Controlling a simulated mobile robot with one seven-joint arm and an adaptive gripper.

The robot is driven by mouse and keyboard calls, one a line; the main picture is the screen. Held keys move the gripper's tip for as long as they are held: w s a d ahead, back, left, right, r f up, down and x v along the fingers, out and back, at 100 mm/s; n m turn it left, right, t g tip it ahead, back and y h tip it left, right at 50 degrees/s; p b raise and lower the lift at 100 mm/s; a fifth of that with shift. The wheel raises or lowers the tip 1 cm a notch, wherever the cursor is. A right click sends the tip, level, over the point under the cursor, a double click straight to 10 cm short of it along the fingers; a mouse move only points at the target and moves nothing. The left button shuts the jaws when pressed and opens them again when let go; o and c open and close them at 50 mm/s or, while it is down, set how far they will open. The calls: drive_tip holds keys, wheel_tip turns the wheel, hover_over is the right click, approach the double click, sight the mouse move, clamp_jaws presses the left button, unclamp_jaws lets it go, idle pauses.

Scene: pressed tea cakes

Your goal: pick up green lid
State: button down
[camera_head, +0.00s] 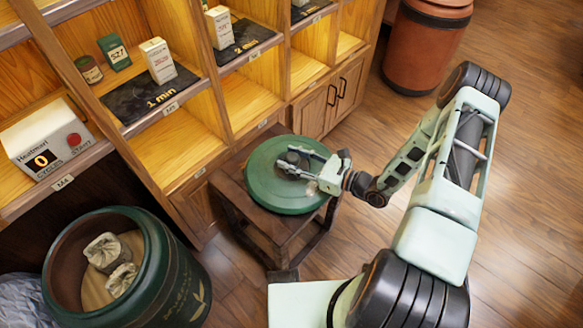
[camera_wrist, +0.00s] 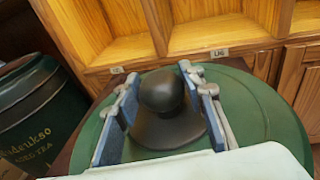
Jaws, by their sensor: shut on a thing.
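The green lid (camera_head: 276,193) is a round disc lying on a small dark wooden stool (camera_head: 233,207). It also fills much of the wrist view (camera_wrist: 262,112). A dark rounded knob (camera_wrist: 160,95) stands at its middle. My gripper (camera_head: 292,160) reaches in from the right over the lid. Its two blue-padded fingers (camera_wrist: 160,112) are on either side of the knob and shut on it. From the pictures I cannot tell any gap between lid and stool.
An open green barrel (camera_head: 165,262) with cloth bundles (camera_head: 108,252) inside stands at the lower left. Wooden shelves (camera_head: 180,145) with small boxes and a timer device (camera_head: 45,140) rise behind. A brown bin (camera_head: 425,45) stands at the back right. Floor is free on the right.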

drive_tip(key=shift+r, duration=0.2)
drive_tip(key=shift+r, duration=0.55)
wheel_tip(320, 180, up, 2)
drive_tip(key=shift+r+p, duration=0.15)
drive_tip(key=shift+p, duration=0.4)
drive_tip(key=s+d+r+p, duration=0.3)
drive_tip(key=s+r, duration=0.6)
drive_tip(key=s, duration=0.4)
drive_tip(key=shift+s+d+r, duration=0.2)
drive_tip(key=shift+s+d, duration=0.05)
drive_tip(key=shift+d, duration=0.1)
drive_tip(key=shift+a, duration=0.15)
